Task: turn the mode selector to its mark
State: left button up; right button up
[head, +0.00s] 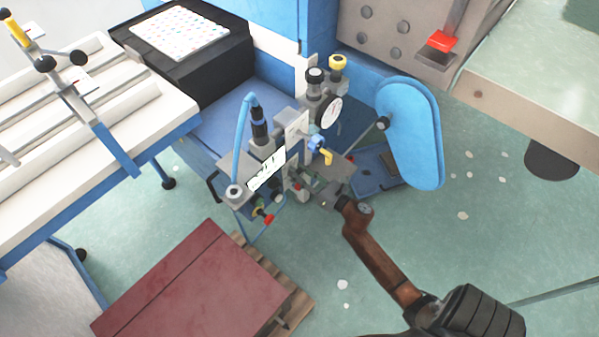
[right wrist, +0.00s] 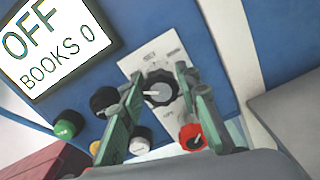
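The mode selector (right wrist: 158,88) is a dark round knob with a white pointer line, set on a white plate (right wrist: 135,62) with small markings in the right wrist view. The pointer lies roughly across the picture, towards the left. The markings are too blurred to read. My right gripper (right wrist: 157,78) is open, its green fingers on either side of the knob. I cannot tell whether they touch it. My left gripper is not in view.
A screen (right wrist: 57,45) beside the plate reads "OFF" and "BOOKS 0". Near the fingers are a red knob (right wrist: 191,136), a green button (right wrist: 68,124) and a white knob (right wrist: 140,146). A blue rounded guard (head: 410,130) stands right of the machine; a dark red stack (head: 195,285) lies below.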

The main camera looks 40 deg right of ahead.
jog(key=c, duration=0.7)
jog(key=shift+o, duration=0.2)
